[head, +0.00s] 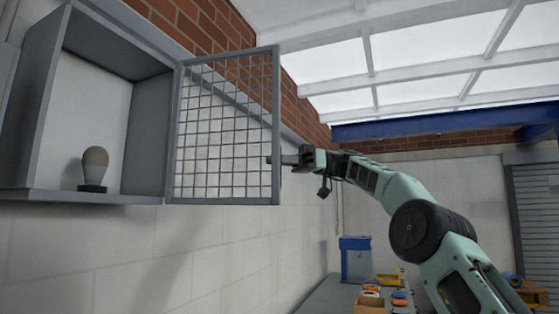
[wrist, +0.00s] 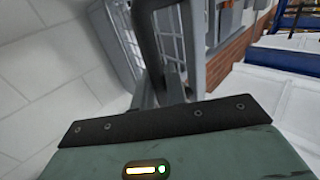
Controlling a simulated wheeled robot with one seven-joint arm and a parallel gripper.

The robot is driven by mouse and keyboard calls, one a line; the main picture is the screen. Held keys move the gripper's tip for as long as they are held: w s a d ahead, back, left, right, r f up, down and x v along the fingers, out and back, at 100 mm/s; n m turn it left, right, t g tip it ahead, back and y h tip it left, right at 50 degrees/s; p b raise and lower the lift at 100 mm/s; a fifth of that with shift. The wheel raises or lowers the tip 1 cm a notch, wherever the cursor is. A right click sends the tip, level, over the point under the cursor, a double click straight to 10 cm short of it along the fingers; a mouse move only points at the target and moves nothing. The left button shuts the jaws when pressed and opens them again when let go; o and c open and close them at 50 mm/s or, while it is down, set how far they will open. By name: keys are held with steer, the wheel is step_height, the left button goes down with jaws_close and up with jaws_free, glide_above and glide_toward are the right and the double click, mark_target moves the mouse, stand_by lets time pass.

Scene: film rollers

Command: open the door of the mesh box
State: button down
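The mesh box (head: 45,130) is a grey open-fronted cabinet on the wall at the left of the head view. Its door (head: 178,150), a grey frame with wire mesh, stands swung wide open to the right of the box. My gripper (head: 282,160) is at the door's free edge, about mid-height. In the wrist view my gripper (wrist: 166,88) has its fingers close together around a dark bar, the door handle (wrist: 149,45). The door also shows there behind the handle (wrist: 192,45). The exact finger contact is partly hidden by the wrist housing.
A bulb-shaped object (head: 94,165) with a dark base stands inside the box. Below, a bench (head: 320,296) carries a blue container (head: 356,258) and several small coloured rolls (head: 398,295). The air beneath the box and door is clear.

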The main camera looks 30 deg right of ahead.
steer(key=c, duration=1.5)
jaws_free()
steer(key=shift+a, duration=0.15)
steer(key=s+d+p, duration=0.2)
steer(key=d+p, duration=0.6)
steer(key=d, duration=0.9)
steer(key=shift+d, duration=0.2)
steer(key=shift+a, duration=0.1)
